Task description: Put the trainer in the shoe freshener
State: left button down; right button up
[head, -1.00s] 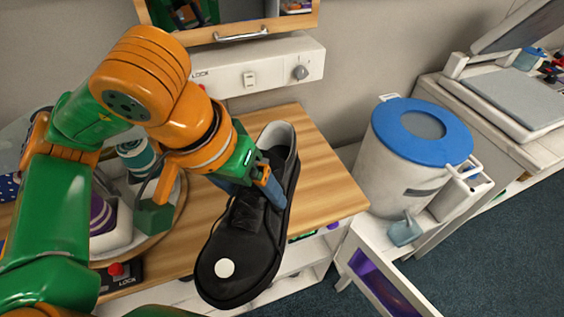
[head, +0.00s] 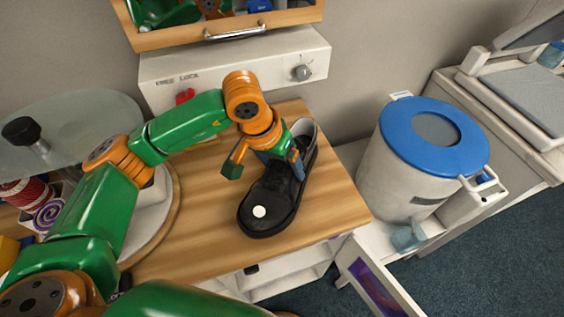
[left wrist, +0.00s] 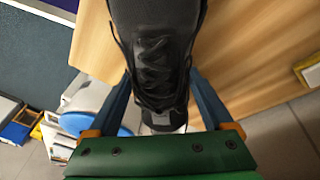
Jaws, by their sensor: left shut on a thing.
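The trainer (head: 268,200) is a black shoe with black laces and a white dot on its toe, over the wooden top in the head view. Its toe points toward me and its pale-lined heel opening faces the wall. My left gripper (head: 281,160) is shut on the trainer near its opening, one finger along each side. In the left wrist view the trainer (left wrist: 165,50) lies between the blue fingers. I cannot tell whether its sole touches the wood. I cannot tell for sure which appliance is the shoe freshener. My right gripper is out of view.
A white bin (head: 400,175) with a blue ring lid (head: 435,135) stands right of the wooden top (head: 335,195). A white panel (head: 235,70) with a knob is behind, under a wood-framed cabinet (head: 225,37). A round glass piece (head: 85,125) and a spool (head: 50,213) are at left.

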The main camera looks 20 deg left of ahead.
pick_arm(q)
jog(key=shift+s+f, duration=0.1)
jog(key=shift+f, duration=0.7)
grip_release()
jog(key=shift+r, duration=0.1)
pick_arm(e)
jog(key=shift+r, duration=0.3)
pick_arm(q)
jog(key=shift+r, duration=0.1)
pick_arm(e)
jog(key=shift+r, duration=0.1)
